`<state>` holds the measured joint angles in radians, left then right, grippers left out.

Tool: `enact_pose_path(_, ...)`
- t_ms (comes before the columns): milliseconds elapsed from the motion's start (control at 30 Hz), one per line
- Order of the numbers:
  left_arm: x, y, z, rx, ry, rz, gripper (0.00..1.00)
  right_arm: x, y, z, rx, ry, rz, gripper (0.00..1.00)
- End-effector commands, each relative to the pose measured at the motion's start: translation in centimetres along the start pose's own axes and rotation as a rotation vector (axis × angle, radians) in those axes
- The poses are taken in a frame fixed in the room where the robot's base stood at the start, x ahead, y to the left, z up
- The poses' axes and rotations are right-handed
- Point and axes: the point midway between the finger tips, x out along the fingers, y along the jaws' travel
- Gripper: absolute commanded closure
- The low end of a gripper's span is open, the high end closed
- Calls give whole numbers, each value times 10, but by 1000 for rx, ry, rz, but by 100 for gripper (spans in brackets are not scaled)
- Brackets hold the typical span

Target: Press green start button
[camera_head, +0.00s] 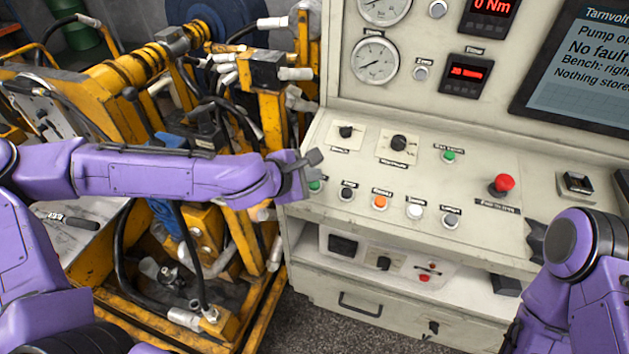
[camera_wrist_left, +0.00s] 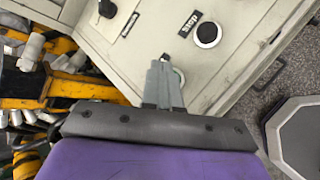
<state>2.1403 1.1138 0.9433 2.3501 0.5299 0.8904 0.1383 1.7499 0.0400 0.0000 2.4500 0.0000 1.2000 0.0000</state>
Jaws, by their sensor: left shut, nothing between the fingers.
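A green button (camera_head: 316,186) sits at the left end of the lower button row on the grey console (camera_head: 470,185). My left gripper (camera_head: 314,160) is over it and hides part of it. The left gripper is shut and empty, and it also shows in the left wrist view (camera_wrist_left: 164,68), its fingers pointing at the panel. I cannot tell whether the fingers touch the green button. My right arm shows at the lower right, its gripper out of view.
Black, orange and white buttons continue the row, with an orange one (camera_head: 380,202) near its middle. Another green button (camera_head: 449,156) is higher up. A red mushroom button (camera_head: 503,184) stands to the right. A yellow machine with hoses (camera_head: 150,65) is left of the console.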

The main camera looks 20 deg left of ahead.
Motion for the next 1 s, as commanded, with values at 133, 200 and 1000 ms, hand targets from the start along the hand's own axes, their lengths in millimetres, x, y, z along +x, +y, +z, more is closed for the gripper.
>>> enact_pose_path(133, -3, 3, 3, 0, 0, 0, 100, -5, 0, -2, 0, 0, 0, 57)
enact_pose_path(200, -8, 7, 6, 0, 0, 1, 100, -11, 1, -4, 0, 0, 0, 57)
enact_pose_path(1000, -35, 25, 25, 0, 0, 0, 100, -45, 4, -18, 0, 0, 0, 57)
